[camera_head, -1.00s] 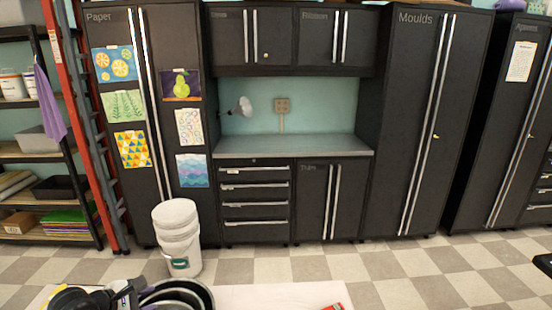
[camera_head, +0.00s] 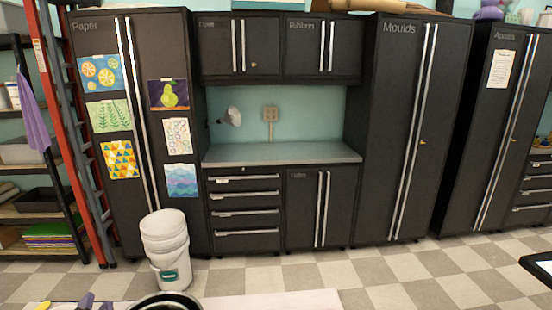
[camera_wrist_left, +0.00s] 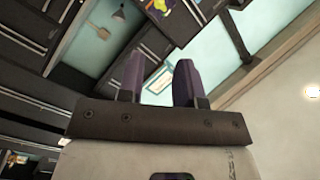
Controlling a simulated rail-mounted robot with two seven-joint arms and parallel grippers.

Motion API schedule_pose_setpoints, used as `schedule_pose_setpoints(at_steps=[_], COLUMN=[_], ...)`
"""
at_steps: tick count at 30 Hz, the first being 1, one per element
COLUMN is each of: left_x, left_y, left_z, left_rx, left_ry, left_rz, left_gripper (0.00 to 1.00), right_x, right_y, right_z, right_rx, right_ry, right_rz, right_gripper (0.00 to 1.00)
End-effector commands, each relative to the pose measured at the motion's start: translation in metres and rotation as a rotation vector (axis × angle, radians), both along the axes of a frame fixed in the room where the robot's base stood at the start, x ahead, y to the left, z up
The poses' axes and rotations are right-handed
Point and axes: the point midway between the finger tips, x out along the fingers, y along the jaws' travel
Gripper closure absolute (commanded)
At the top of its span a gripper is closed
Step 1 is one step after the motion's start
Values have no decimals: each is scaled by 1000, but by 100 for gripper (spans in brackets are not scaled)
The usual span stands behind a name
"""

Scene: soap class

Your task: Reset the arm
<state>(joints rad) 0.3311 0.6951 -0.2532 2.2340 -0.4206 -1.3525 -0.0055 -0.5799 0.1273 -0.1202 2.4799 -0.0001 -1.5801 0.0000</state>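My left gripper (camera_head: 96,301) shows only at the bottom left edge of the head view, as two purple fingertips. In the left wrist view, the left gripper (camera_wrist_left: 160,72) has its two purple fingers apart with nothing between them. The fingers point toward the room, with cabinets and a pale wall behind. My right gripper is not in view. The task names no object.
A dark bowl (camera_head: 165,304) is cut off at the bottom edge, on a pale surface (camera_head: 285,300). A white bucket stack (camera_head: 165,248) stands on the checkered floor by dark cabinets (camera_head: 415,130). A dark edge (camera_head: 540,268) juts in at right.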

Motion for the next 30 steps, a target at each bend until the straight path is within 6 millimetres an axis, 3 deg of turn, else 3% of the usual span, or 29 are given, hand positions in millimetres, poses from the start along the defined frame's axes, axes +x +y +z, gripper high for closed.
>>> schedule_pose_setpoints(at_steps=[1, 6, 9, 15, 21, 26, 27, 28, 30], left_x=[-13, -70, -113, -190, -251, -297, -306, -301, -300], left_y=[-15, -75, -115, -148, -165, -170, -170, -170, -170], left_z=[-34, -129, -174, -240, -286, -310, -311, -295, -281], left_rx=[-125, -445, -615, -817, -921, -951, -951, -950, -949], left_ry=[96, 404, 522, 686, 828, 932, 953, 940, 938], left_rz=[-15, -107, -180, -125, -46, 9, 20, 13, 12], left_gripper=[68, 68, 68, 68, 68, 68, 68, 68, 68], right_x=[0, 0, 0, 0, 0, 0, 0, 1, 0], right_y=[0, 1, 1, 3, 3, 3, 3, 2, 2], right_z=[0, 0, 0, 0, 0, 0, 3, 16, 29], right_rx=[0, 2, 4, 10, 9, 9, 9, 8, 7], right_ry=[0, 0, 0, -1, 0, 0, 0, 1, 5], right_rz=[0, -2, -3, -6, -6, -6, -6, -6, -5], right_gripper=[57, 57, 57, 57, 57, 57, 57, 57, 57])
